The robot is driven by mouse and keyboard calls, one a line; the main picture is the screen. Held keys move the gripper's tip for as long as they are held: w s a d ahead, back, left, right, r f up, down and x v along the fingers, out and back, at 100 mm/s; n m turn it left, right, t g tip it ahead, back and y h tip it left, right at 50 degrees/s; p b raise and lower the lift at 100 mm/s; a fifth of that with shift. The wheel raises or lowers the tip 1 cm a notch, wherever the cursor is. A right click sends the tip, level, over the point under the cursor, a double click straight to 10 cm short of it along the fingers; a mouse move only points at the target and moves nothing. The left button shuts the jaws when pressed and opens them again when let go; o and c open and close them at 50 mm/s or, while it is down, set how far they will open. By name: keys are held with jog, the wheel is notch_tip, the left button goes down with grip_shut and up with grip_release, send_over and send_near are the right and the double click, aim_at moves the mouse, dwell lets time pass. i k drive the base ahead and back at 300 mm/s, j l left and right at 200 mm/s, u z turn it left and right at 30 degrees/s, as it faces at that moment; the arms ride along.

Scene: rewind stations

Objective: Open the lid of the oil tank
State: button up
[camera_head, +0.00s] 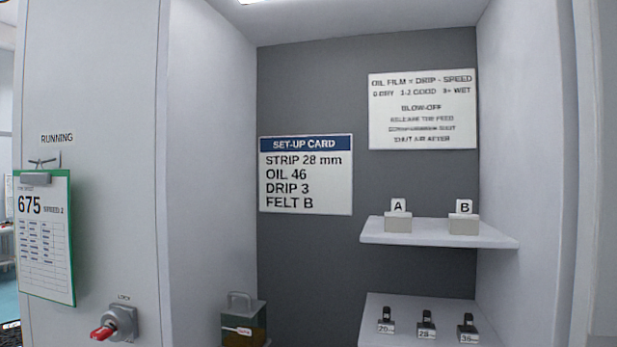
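No thing marked as an oil tank can be made out for certain. A dark box with a grey looped handle (243,318) stands low in the bay, at the bottom of the view. My gripper is not in view.
A set-up card (306,174) reads OIL 46. An upper shelf (440,240) holds blocks A and B; a lower shelf (400,302) holds small numbered pieces. A red-handled switch (115,324) and a clipboard (45,237) are on the left panel.

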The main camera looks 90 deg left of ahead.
aim_at(245, 307)
jog(key=u, duration=3.25)
jog(key=i+l+z, duration=0.1)
jog(key=i+z, duration=0.5)
jog(key=z, duration=2.6)
jog(key=u, duration=1.1)
